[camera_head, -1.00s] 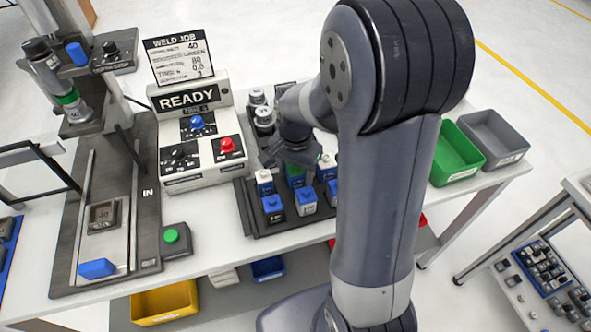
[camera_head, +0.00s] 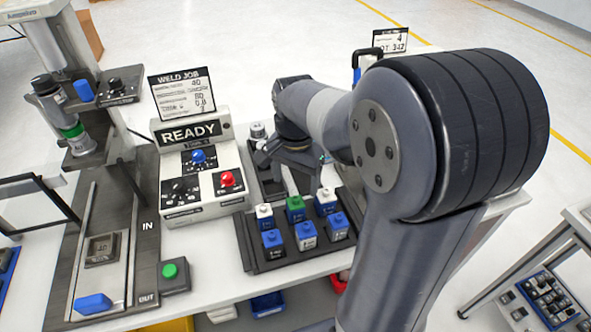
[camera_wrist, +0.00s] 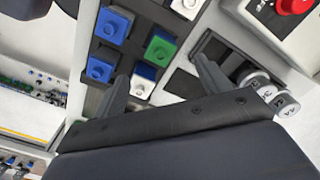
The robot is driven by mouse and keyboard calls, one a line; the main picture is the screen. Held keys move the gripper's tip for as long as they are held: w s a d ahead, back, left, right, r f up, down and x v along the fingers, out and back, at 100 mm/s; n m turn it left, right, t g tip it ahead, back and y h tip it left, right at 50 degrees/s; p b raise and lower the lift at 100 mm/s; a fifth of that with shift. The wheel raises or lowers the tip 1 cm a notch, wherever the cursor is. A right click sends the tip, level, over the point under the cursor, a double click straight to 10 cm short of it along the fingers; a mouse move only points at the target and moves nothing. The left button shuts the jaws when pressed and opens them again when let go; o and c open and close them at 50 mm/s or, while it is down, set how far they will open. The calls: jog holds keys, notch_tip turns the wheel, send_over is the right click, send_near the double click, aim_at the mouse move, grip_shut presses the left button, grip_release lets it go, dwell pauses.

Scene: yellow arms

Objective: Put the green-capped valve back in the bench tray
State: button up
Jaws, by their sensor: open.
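The green-capped valve (camera_head: 296,209) stands in the back row of the dark bench tray (camera_head: 262,265), between two white-capped valves (camera_head: 265,216). Blue-capped valves (camera_head: 306,235) fill the row in front. In the wrist view the green cap (camera_wrist: 160,49) shows just beyond my gripper, with a white-capped valve (camera_wrist: 143,82) between it and the fingers. My gripper (camera_wrist: 160,80) is open and empty, its two fingers spread wide. In the head view the gripper (camera_head: 290,160) is above and behind the tray's back row, apart from the green-capped valve.
The control box with the READY sign (camera_head: 193,170) stands left of the tray. Silver cylinders in a dark rack (camera_wrist: 262,82) are close to my right finger in the wrist view. The welding fixture (camera_head: 107,235) is at the left, beside a green button (camera_head: 170,270).

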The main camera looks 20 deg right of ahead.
jog(key=shift+r, duration=1.3)
